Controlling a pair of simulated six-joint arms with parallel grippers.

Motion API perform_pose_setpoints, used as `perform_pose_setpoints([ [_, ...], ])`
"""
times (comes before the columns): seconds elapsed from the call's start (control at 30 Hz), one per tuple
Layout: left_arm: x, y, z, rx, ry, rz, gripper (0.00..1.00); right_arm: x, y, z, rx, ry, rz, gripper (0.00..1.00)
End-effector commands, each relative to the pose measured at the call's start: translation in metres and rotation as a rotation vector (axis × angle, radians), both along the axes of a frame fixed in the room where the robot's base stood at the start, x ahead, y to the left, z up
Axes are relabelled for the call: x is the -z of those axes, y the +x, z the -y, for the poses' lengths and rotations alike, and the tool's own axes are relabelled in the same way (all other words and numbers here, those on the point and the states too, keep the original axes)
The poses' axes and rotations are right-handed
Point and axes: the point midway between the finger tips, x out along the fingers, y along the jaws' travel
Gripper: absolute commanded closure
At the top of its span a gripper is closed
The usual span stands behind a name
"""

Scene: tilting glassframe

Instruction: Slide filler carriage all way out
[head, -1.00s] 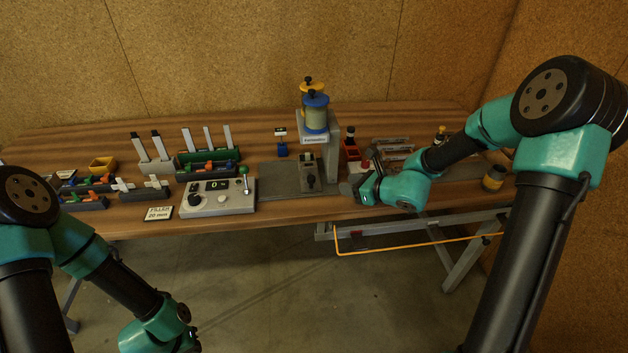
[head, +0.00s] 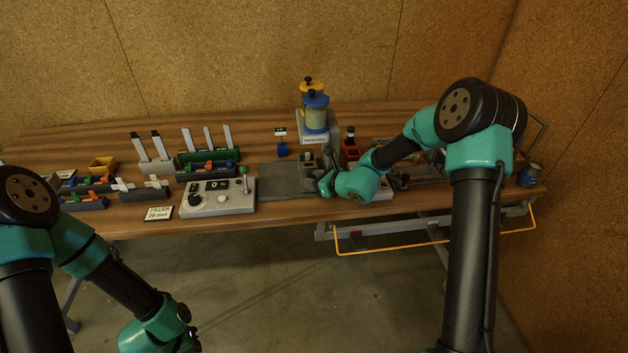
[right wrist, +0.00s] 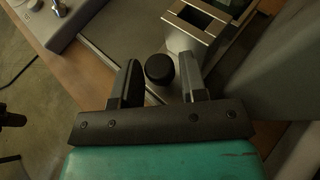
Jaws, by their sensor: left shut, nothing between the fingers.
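The filler carriage (head: 306,168) is a grey metal block with a rectangular opening on top, standing on the dark grey plate in front of the filler tower. It also shows in the right wrist view (right wrist: 195,30), with a round black knob (right wrist: 160,69) on its near side. My right gripper (head: 324,184) is at the carriage's front right. In the right wrist view its fingers (right wrist: 159,72) are open, one on each side of the knob, with gaps on both sides. In the head view the knob is hard to make out behind the gripper. My left gripper (head: 190,344) is shut and empty at the bottom edge, mostly cut off.
The filler tower (head: 315,125) with blue and yellow tops stands behind the carriage. The grey control box (head: 217,198) is to the left of the plate (head: 275,180). Bins and racks of parts fill the table's left. An orange bar (head: 435,240) runs below the front edge.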

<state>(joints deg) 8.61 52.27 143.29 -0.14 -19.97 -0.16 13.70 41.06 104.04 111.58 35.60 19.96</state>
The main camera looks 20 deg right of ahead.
Motion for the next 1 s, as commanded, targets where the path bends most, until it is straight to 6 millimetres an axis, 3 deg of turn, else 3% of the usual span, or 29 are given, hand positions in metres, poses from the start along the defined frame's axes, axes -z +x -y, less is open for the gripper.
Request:
perform_pose_setpoints([
  [0.27, 0.0, 0.0, 0.0, 0.0, 0.0, 0.0, 1.0, 0.0002, 0.0005, -0.0001, 0.0, 0.0, 0.0, 0.63],
  [0.67, 0.0, 0.0, 0.0, 0.0, 0.0, 0.0, 1.0, 0.0, 0.0004, 0.0, 0.0, 0.0, 0.0, 1.0],
  [1.0, 0.0, 0.0, 0.0, 0.0, 0.0, 0.0, 1.0, 0.0002, 0.0028, -0.0098, -0.009, 0.001, 0.001, 1.0],
])
